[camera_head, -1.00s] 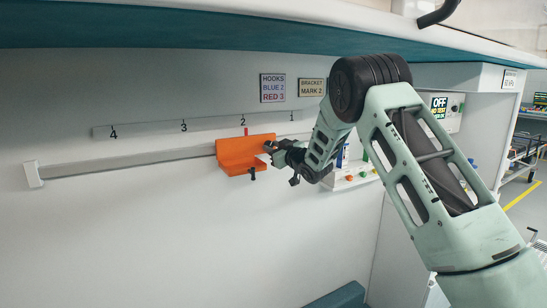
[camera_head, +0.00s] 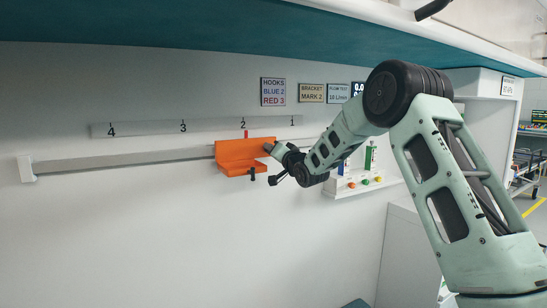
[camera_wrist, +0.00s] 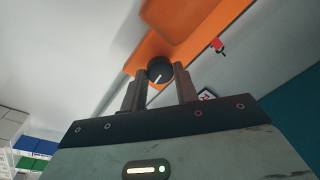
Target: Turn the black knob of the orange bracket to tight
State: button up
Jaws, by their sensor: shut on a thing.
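The orange bracket (camera_head: 236,153) sits on the wall rail, with a red pointer (camera_head: 245,134) below the number 2. In the wrist view the bracket (camera_wrist: 205,22) fills the top. The round black knob (camera_wrist: 160,70) with a white line is between my fingertips; the line points down and slightly left there. My gripper (camera_wrist: 160,73) is shut on the knob. In the head view my gripper (camera_head: 269,149) is at the bracket's right end, and the knob cannot be made out there. No tight or loose marking is readable.
A small black part (camera_head: 252,174) hangs below the bracket. The numbered strip (camera_head: 210,126) runs above the rail (camera_head: 120,161). A sign (camera_head: 312,93) reads "BRACKET MARK 2". The wall below the rail is clear.

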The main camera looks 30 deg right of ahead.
jog(key=shift+f+m+b, duration=0.15)
jog(key=shift+m+b, duration=0.3)
jog(key=shift+m, duration=0.85)
jog(key=o, duration=1)
jog(key=shift+c, duration=0.2)
jog(key=s+f+b, duration=0.2)
jog(key=s+b, duration=0.2)
jog(key=s, duration=1.3)
jog(key=shift+s, duration=0.15)
jog(key=shift+a, duration=0.1)
